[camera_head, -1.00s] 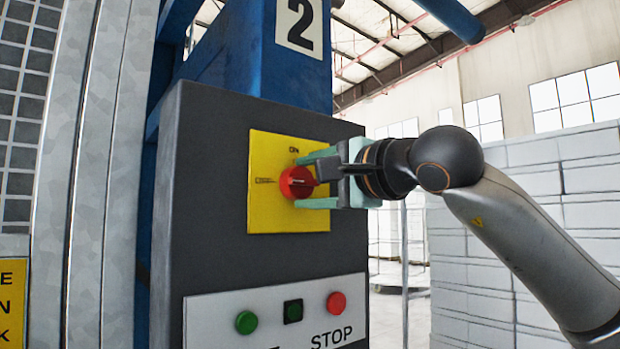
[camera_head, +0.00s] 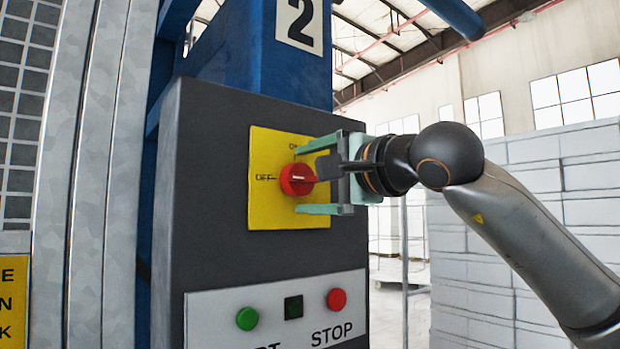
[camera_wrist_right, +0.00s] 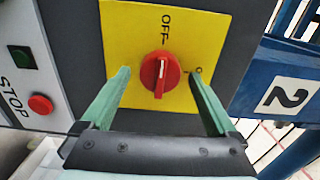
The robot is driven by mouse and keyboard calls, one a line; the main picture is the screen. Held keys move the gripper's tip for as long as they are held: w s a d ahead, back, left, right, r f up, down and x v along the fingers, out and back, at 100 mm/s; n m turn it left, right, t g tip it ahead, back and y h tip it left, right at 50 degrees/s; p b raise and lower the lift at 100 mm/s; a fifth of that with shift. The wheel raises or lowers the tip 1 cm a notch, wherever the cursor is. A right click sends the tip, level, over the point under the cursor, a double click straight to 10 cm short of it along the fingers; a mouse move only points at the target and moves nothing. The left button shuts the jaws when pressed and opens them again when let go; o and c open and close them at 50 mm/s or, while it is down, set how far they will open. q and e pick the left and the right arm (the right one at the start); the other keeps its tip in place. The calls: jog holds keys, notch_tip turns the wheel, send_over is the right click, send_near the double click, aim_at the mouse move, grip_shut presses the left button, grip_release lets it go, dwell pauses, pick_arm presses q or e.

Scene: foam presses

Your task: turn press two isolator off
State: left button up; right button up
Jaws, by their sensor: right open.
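The press two isolator is a red rotary knob (camera_head: 296,180) on a yellow plate (camera_head: 265,215) on the dark grey cabinet. Its white mark lies level, in line with the OFF label at the left; the ON label at the top is partly covered by a finger. In the right wrist view the knob (camera_wrist_right: 160,74) has its mark in line with OFF. My right gripper (camera_head: 300,178) is open, with one green finger above the knob and one below, both apart from it. In the wrist view its fingers (camera_wrist_right: 160,82) stand either side, clear of the knob. My left gripper is not in view.
Below the plate, a white panel (camera_head: 275,301) carries a green button (camera_head: 247,319), a dark square indicator (camera_head: 293,307) and a red STOP button (camera_head: 337,299). A blue press column with a number 2 sign (camera_head: 299,24) rises above. Stacked white blocks (camera_head: 530,210) stand at the right.

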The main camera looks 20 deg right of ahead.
jog(key=shift+s, duration=0.1)
jog(key=shift+s+d, duration=0.15)
jog(key=shift+s, duration=0.15)
jog(key=b+v, duration=0.3)
jog(key=v, duration=0.8)
jog(key=shift+s, duration=0.35)
jog(key=shift+d, duration=0.1)
